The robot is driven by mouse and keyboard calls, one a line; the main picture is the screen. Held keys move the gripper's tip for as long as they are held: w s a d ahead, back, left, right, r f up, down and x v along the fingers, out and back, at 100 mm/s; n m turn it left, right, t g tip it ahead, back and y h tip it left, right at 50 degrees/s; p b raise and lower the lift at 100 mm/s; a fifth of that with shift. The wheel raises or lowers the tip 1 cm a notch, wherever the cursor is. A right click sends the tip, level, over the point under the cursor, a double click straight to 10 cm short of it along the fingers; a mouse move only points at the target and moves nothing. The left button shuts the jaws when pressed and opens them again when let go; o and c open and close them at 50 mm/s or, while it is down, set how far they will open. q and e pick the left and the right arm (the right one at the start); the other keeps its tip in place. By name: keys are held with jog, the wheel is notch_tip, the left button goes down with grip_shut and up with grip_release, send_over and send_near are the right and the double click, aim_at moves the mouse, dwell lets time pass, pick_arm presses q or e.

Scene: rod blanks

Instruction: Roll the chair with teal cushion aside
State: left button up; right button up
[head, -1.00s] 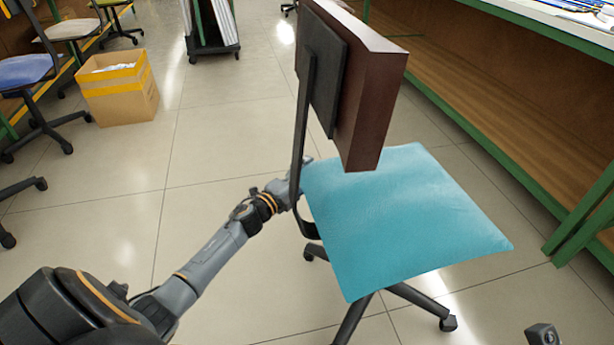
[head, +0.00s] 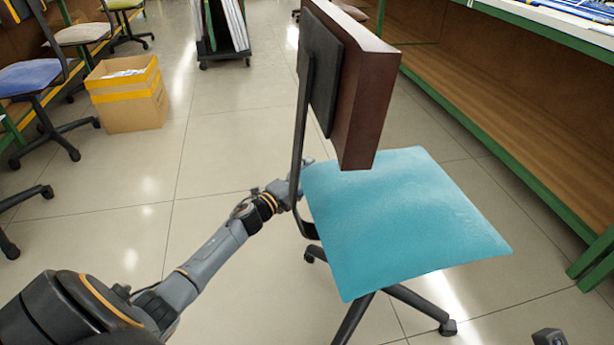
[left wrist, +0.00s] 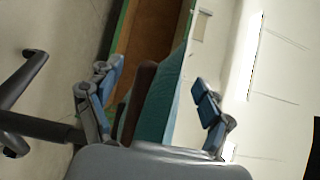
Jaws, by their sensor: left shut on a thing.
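The chair with the teal cushion (head: 400,225) stands upright in the middle right of the head view. It has a dark brown backrest (head: 365,100), a black back upright and a black wheeled base. My left gripper (head: 298,180) is at the chair's back-left side, by the foot of the upright and the cushion's edge, and is shut on the chair. The upright hides part of the fingers. In the left wrist view the fingers (left wrist: 155,98) stand on either side of the teal seat. A small dark grey part at the bottom right may be my right gripper (head: 548,338).
A green-framed bench (head: 510,125) with a wooden lower shelf runs along the right. A cardboard box (head: 128,112) with yellow bands stands at the left, near a blue-seated chair (head: 30,76). A wheeled rack (head: 222,35) is at the back. Open tiled floor lies between.

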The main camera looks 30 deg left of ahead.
pick_arm(q)
jog(key=o, duration=1.8)
jog(key=shift+c, duration=0.2)
jog(key=s+a, duration=0.1)
jog(key=s, duration=1.1)
jog(key=shift+a, duration=0.4)
